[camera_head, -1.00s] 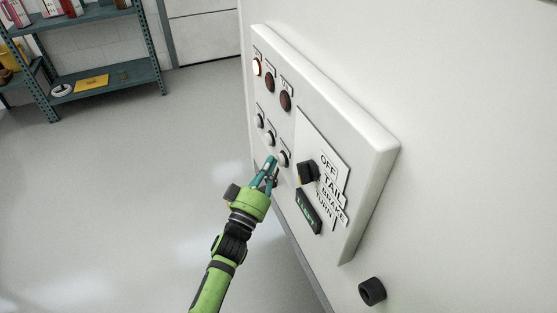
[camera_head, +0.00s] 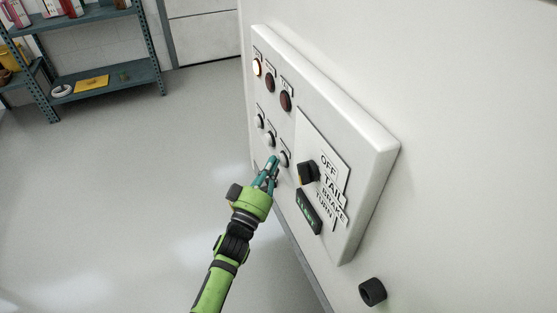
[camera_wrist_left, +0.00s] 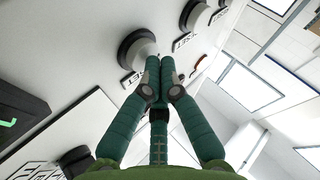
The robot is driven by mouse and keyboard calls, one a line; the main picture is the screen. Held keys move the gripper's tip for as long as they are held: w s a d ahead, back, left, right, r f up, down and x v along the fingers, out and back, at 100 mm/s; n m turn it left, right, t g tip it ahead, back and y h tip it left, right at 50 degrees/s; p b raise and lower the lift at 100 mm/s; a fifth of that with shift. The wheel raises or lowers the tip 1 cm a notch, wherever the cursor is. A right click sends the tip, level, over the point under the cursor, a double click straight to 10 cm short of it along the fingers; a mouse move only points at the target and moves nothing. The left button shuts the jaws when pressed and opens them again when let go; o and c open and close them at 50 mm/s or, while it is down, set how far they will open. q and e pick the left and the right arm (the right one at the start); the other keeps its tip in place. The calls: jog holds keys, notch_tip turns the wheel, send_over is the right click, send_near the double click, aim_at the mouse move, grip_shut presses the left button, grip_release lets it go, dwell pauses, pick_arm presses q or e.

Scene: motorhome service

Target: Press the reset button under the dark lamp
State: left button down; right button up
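A white panel (camera_head: 345,150) on the pale wall carries a row of three round lamps. The left lamp (camera_head: 257,67) glows warm white; the middle lamp (camera_head: 270,82) and right lamp (camera_head: 286,101) look dark red. Below is a row of three pale buttons with dark collars: left (camera_head: 260,121), middle (camera_head: 270,138) and right (camera_head: 284,158). My left gripper (camera_head: 273,163) is at the right button, its fingers together and empty. In the left wrist view, the fingertips (camera_wrist_left: 160,72) overlap the edge of the nearest button (camera_wrist_left: 137,46); contact cannot be told. My right gripper is not in view.
A black selector knob (camera_head: 308,172) with OFF, TAIL, BRAKE and TURN labels sits right of the buttons. A small green-lit display (camera_head: 308,211) is below it. A black round knob (camera_head: 372,291) sticks out lower on the wall. Shelving (camera_head: 100,78) stands far left; the floor between is clear.

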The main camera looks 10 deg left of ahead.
pick_arm(q)
jog(key=shift+s+a+p, duration=0.3)
jog(key=shift+s+a, duration=0.15)
jog(key=shift+a, duration=0.2)
jog(key=s+a, duration=0.1)
jog(key=s+a+p, duration=0.1)
jog(key=a+p, duration=0.1)
jog(key=a, duration=0.1)
jog(key=shift+s+a, duration=0.1)
jog(key=shift+s, duration=0.3)
dwell(0.6)
